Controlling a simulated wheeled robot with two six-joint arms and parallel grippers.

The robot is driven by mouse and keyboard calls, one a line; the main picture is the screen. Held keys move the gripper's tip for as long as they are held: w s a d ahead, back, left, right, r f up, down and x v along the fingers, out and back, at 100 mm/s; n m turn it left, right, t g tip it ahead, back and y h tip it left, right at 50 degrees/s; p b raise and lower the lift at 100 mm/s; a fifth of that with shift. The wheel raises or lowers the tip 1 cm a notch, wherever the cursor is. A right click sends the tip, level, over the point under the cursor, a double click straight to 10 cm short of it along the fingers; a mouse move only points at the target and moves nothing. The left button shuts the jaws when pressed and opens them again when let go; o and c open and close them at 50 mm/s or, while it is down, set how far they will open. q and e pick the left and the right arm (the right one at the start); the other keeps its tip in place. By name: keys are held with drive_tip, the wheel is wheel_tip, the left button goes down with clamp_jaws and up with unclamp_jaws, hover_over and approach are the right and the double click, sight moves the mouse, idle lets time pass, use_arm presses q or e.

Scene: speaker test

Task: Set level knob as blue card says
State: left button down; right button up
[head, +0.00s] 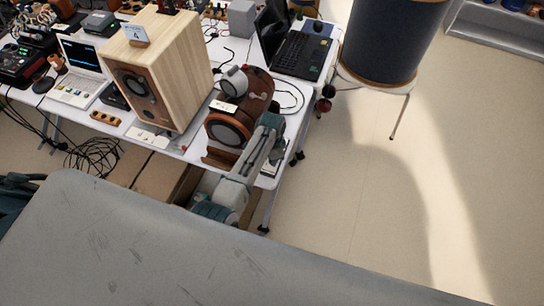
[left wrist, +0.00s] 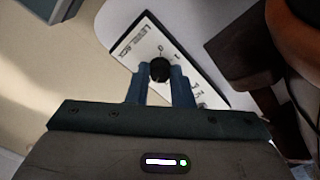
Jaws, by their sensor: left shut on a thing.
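In the left wrist view my left gripper (left wrist: 160,84) is shut on the black knob (left wrist: 160,69), one blue finger on each side. The knob sits on a white level panel (left wrist: 140,44) with printed lettering and some digits around it. I cannot make out the knob's pointer. In the head view my left arm reaches over the table's front right corner and hides most of the panel and knob. A small card with a blue mark (head: 134,33) stands on top of the wooden speaker; its figure looks like a 4 but is small. My right gripper is not in view.
The wooden speaker (head: 165,65) stands on the white table, left of a brown rounded unit with a dark cone (head: 228,130) close to my arm. An open black laptop (head: 300,50) is behind. A large dark drum-shaped thing (head: 392,40) stands at right. Floor to the right is clear.

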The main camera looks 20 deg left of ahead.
use_arm(q)
drive_tip(key=shift+m, duration=0.5)
drive_tip(key=c, duration=1.3)
unclamp_jaws()
drive_tip(key=shift+r+b, duration=1.3)
drive_tip(key=shift+r, duration=4.15)
